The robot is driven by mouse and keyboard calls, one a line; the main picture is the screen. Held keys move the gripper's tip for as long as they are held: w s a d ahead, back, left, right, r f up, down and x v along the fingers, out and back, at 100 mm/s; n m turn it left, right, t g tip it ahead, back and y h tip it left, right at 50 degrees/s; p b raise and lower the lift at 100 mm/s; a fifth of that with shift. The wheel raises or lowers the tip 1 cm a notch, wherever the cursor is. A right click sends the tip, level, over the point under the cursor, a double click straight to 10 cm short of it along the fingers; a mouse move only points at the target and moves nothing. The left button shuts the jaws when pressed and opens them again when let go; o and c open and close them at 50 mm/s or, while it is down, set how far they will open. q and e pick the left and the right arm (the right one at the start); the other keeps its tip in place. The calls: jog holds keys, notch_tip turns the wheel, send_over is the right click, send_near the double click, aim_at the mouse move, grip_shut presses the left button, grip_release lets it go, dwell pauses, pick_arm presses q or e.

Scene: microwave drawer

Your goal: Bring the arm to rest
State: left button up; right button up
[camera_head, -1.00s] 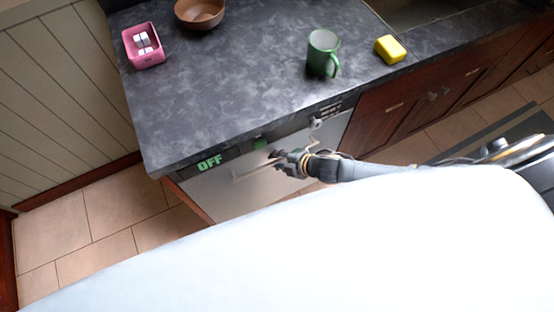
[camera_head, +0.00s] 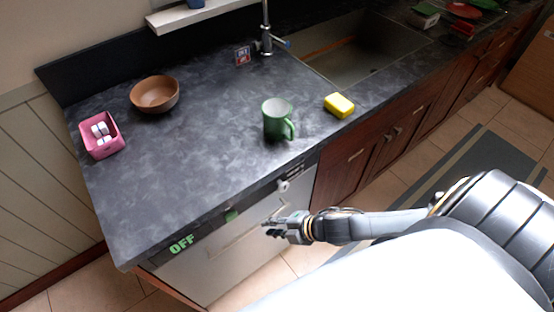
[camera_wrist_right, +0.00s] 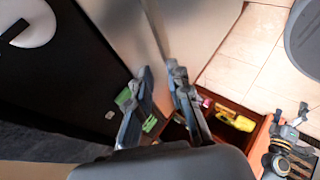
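My right gripper (camera_head: 274,226) is in front of the white appliance front (camera_head: 235,262), near the right end of its pale handle (camera_head: 240,238). Whether it touches the handle is unclear. In the right wrist view its two fingers (camera_wrist_right: 160,70) stand apart, with nothing held between them. The right arm reaches in from the right in the head view. A jointed grey gripper (camera_wrist_right: 289,118) at the lower right of the wrist view looks like my left one; its opening is too small to judge. My left arm does not show in the head view.
The counter (camera_head: 200,170) above the appliance carries a pink box (camera_head: 87,140) with white pieces, a brown bowl (camera_head: 154,94), a green mug (camera_head: 276,120) and a yellow sponge (camera_head: 339,105). A sink (camera_head: 375,50) is behind. Tile floor (camera_head: 300,260) lies below.

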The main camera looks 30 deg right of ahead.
jog(key=shift+v, duration=0.85)
jog(key=shift+s, duration=0.1)
jog(key=shift+f, duration=0.15)
jog(key=s+d+f+m+g+h, duration=0.1)
jog(key=d+f+m+h, duration=0.2)
jog(key=f, duration=0.4)
jog(key=s+d+f+m, duration=0.2)
jog(key=d+f+m, duration=0.2)
jog(key=f, duration=0.2)
jog(key=s+d+f+m+g+h, duration=0.1)
jog(key=d+f+m+h, duration=0.2)
jog(key=f, duration=0.4)
jog(key=s+a+f+m+g, duration=0.2)
jog(key=s+f, duration=0.4)
jog(key=s, duration=0.5)
jog(key=s+a+f+m+g, duration=0.3)
jog(key=s+a+f+m, duration=0.2)
jog(key=s, duration=0.7)
jog(key=shift+s+f+m, duration=0.35)
jog(key=shift+f+m, duration=0.35)
jog(key=shift+f, duration=0.1)
jog(key=shift+d, duration=0.1)
